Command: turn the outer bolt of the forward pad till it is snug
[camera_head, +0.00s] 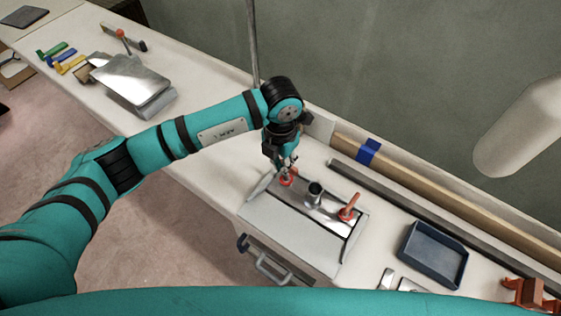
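My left gripper (285,164) points down over the bench, at a small red piece (288,179) on the left end of a bright metal plate (329,213). Its fingertips are at or against this piece; they are too small to tell whether they are shut on it. A dark-topped upright cylinder (315,190) stands mid-plate. An orange-red handled piece (350,206) stands tilted at the plate's right end. I cannot make out single bolts or tell which pad is the forward one. My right gripper is not in view.
A dark blue tray (434,254) lies to the right, with an orange clamp-like piece (528,295) beyond. A long dark bar (420,213) and a wooden strip (460,206) run along the wall. A grey pole (253,45) rises behind my arm. Metal plates (132,79) lie far left.

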